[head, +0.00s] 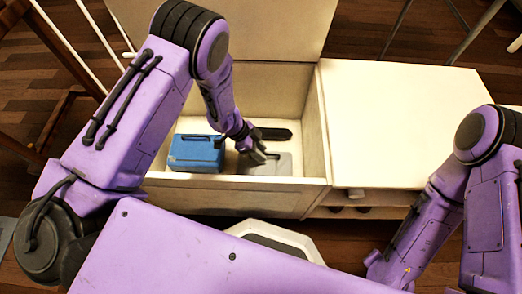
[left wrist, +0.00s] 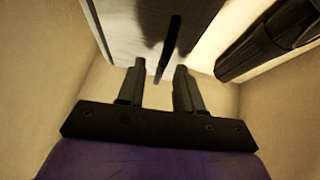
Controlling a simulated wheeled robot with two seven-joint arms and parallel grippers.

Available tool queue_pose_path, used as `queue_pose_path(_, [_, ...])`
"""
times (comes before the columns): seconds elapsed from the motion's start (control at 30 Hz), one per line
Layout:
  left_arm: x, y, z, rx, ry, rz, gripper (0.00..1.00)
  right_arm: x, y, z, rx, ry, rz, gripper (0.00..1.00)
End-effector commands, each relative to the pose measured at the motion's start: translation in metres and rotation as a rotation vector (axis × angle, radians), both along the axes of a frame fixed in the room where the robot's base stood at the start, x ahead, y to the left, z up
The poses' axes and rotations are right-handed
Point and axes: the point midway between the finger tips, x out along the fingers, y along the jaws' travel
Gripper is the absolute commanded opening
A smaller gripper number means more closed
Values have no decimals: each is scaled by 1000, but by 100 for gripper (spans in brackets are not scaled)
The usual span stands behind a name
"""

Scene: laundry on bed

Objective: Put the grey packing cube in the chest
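The grey packing cube (head: 280,163) lies inside the open chest (head: 230,198), toward its right side. In the left wrist view the cube (left wrist: 120,22) shows as a pale grey face with a dark handle (left wrist: 170,45). My left gripper (head: 262,156) reaches down into the chest over the cube and hides part of it. In the left wrist view its two fingers (left wrist: 158,85) stand apart, with the handle's end between them and gaps at both sides. My right arm hangs at the right; its gripper does not show.
A blue packing cube (head: 197,152) sits in the chest left of the grey one. A long black object (head: 272,134) lies behind the grey cube and shows in the left wrist view (left wrist: 270,42). A cream cabinet top (head: 400,115) to the right is clear.

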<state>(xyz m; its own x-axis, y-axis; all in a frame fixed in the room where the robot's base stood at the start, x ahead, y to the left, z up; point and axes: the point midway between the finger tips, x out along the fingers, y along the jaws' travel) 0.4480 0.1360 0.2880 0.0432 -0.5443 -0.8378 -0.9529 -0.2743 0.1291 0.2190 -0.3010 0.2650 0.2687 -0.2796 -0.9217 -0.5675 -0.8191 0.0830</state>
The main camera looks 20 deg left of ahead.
Motion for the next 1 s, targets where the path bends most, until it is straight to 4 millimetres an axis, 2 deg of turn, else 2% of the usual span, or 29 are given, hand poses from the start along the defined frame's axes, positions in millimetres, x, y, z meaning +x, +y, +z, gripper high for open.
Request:
queue_pose_path(0.03, [1, 6, 15, 1, -2, 2, 35, 0, 0, 10, 0, 0, 0, 32])
queue_pose_path(0.2, [-2, 30, 54, 1, -3, 3, 35, 0, 0, 32, -1, -1, 1, 32])
queue_pose_path(0.4, [-3, 53, 86, 2, -2, 1, 35, 0, 0, 46, -1, -1, 1, 32])
queue_pose_path(0.53, [-5, 59, 94, 0, -1, 1, 35, 0, 0, 49, -1, -1, 1, 32])
queue_pose_path(1.0, [-5, 60, 94, 0, -1, 1, 35, 0, 0, 48, -1, -1, 1, 32])
